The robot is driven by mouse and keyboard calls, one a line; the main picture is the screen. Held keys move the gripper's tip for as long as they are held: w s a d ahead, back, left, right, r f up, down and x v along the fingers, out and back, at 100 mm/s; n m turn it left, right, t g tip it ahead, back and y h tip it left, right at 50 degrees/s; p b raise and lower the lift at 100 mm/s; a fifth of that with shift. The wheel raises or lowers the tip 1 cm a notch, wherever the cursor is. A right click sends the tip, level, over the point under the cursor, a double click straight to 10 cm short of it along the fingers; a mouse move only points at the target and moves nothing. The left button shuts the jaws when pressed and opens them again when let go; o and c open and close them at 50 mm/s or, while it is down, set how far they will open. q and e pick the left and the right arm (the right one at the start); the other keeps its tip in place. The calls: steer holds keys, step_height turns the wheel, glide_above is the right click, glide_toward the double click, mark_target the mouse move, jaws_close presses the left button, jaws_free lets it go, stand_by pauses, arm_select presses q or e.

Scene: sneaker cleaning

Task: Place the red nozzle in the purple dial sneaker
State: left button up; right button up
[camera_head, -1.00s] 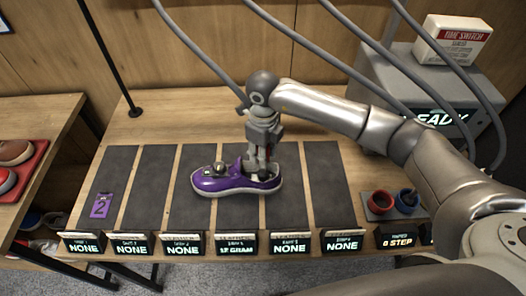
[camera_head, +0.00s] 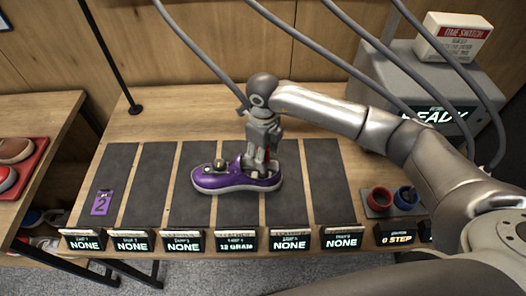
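The purple dial sneaker (camera_head: 236,181) lies on a dark mat strip in the middle of the table, toe to the left, with a round metallic dial (camera_head: 219,164) on top. My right gripper (camera_head: 260,172) points down from the right-hand arm, with its fingertips at the sneaker's opening near the heel. A small bit of red shows by its fingers; I cannot make out a whole nozzle there. Whether the fingers are shut is too small to tell. My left gripper is not in view.
Several dark mat strips with label displays line the table. A purple "2" tag (camera_head: 102,202) lies at left. Red (camera_head: 380,199) and blue (camera_head: 406,197) round holders stand at right, before a grey machine (camera_head: 413,78). Grey hoses cross overhead. A side table (camera_head: 50,165) stands left.

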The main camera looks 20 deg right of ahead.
steer(key=shift+w+r+b, duration=0.1)
steer(key=shift+r+b, duration=0.25)
step_height(320, 180, up, 11)
steer(key=b, duration=0.4)
steer(key=shift+f, duration=0.2)
steer(key=shift+r, duration=0.45)
